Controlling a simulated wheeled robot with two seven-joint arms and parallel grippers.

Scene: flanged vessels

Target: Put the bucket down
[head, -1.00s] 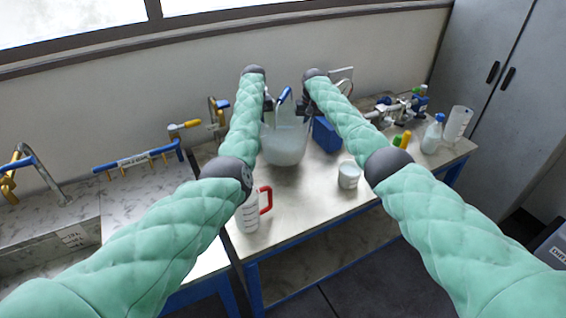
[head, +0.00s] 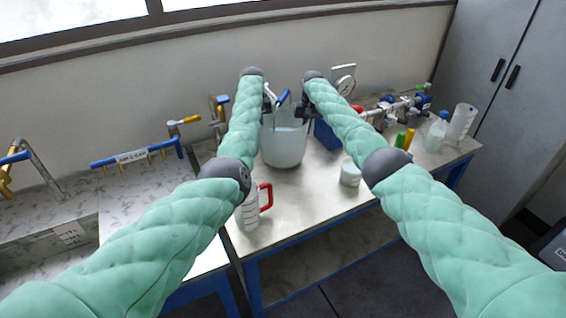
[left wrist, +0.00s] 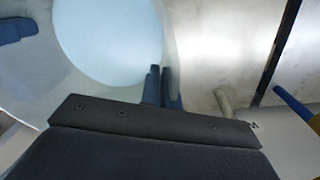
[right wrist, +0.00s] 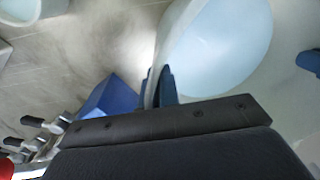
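The bucket (head: 283,147) is translucent white with pale liquid inside. In the head view it is upright over the steel table, between my two grippers; whether its base touches the table I cannot tell. My left gripper (left wrist: 163,88) has its blue fingers closed together on the bucket's rim (left wrist: 157,40). My right gripper (right wrist: 160,85) has its blue fingers on either side of the opposite rim (right wrist: 163,45), pinching it. In the head view the right gripper (head: 304,106) shows partly behind my arm.
A white jug with a red handle (head: 248,208) stands in front on the left, and a white cup (head: 350,173) in front on the right. A blue box (head: 327,134) is close to the bucket's right.

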